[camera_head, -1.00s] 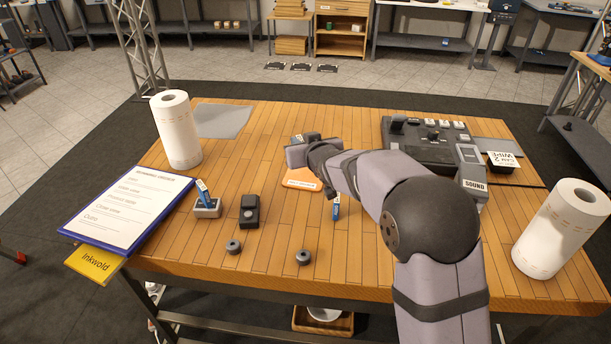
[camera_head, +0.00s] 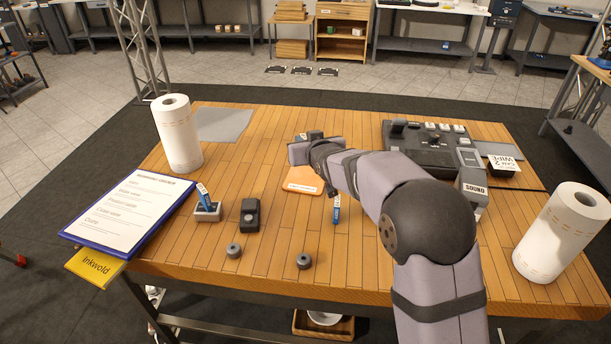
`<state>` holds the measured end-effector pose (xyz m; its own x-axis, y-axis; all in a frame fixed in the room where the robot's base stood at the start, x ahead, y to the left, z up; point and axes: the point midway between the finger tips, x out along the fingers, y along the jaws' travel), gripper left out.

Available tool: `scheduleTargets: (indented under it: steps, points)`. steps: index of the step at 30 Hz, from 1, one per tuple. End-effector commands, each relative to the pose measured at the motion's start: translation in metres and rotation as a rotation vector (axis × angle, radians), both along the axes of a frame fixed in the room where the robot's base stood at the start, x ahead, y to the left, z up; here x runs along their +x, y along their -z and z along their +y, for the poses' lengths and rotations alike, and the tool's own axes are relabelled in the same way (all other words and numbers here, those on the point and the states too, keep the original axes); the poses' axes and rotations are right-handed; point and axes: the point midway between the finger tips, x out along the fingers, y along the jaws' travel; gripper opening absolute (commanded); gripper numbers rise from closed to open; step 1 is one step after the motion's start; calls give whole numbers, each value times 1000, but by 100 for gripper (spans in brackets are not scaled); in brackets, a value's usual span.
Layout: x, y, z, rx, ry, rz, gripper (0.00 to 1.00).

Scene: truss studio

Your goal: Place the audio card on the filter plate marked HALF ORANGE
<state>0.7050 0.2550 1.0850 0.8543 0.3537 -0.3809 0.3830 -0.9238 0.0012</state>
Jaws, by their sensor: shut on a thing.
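An orange plate (camera_head: 304,182) with a white label strip lies on the wooden table; its print is too small to read. My gripper (camera_head: 304,149) is just beyond the plate's far edge in the picture. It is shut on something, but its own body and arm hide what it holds. The audio card cannot be told for sure. A small blue piece with a white label (camera_head: 337,211) shows below my arm, right of the plate. A similar blue piece (camera_head: 204,194) stands tilted in a small grey holder (camera_head: 208,212) at the left.
A black device (camera_head: 250,212) and two grey rings (camera_head: 234,250) (camera_head: 304,261) are in front. A clipboard (camera_head: 128,210) and paper roll (camera_head: 177,133) are left. A control panel (camera_head: 428,152), SOUND block (camera_head: 471,183) and another roll (camera_head: 561,232) are right. A grey sheet (camera_head: 224,123) lies at back left.

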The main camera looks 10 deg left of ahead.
Motion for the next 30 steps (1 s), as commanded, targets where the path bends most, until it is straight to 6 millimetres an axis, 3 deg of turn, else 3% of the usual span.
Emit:
scheduleTargets:
  steps: [9, 20, 30]
  points:
    - [-1, 46, 0, -2, 0, 5, 0]
    - [0, 62, 0, -1, 0, 2, 0]
    - [0, 94, 0, 0, 1, 2, 0]
